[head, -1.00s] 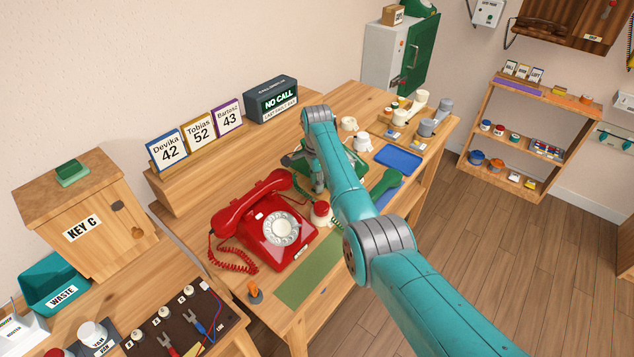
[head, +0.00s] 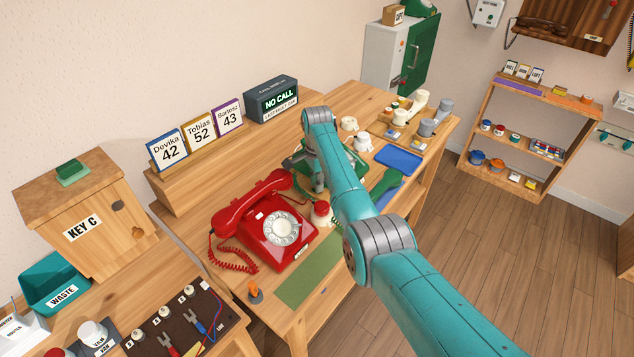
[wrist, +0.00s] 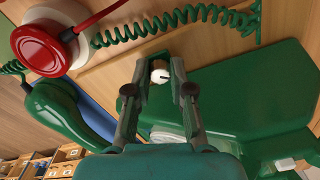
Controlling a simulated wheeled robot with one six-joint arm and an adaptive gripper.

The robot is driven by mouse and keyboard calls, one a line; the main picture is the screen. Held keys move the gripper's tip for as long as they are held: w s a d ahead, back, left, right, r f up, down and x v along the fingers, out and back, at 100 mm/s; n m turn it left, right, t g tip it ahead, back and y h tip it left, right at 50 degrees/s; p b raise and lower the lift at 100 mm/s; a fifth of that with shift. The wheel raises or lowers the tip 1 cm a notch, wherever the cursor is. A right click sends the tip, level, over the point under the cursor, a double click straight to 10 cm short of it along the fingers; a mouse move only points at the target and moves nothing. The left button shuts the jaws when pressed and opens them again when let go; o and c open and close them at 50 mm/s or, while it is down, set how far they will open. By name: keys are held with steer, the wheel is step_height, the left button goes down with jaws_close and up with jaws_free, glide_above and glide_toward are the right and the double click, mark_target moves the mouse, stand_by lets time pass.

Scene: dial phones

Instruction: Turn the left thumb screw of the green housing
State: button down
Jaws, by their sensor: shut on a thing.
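The green housing (wrist: 235,95) fills the right of the wrist view. In the head view its green body (head: 347,157) shows partly, with my arm over it. A small white thumb screw (wrist: 160,75) with a dark mark sits at the housing's edge. My gripper (wrist: 160,82) has its fingers on either side of this screw and is shut on it. In the head view the fingertips are too small to make out at the housing's near-left side. A second small white part (wrist: 285,163) shows low at the right in the wrist view.
A red-capped white cylinder (wrist: 45,45) and a green handset (wrist: 60,112) with a coiled cord are close to my gripper. The red dial phone (head: 275,235) stands left of my arm. A blue tray (head: 402,157) lies to the right.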

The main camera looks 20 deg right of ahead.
steer(key=shift+n, duration=3.1)
steer(key=c, duration=1.3)
jaws_free()
step_height(320, 180, up, 12)
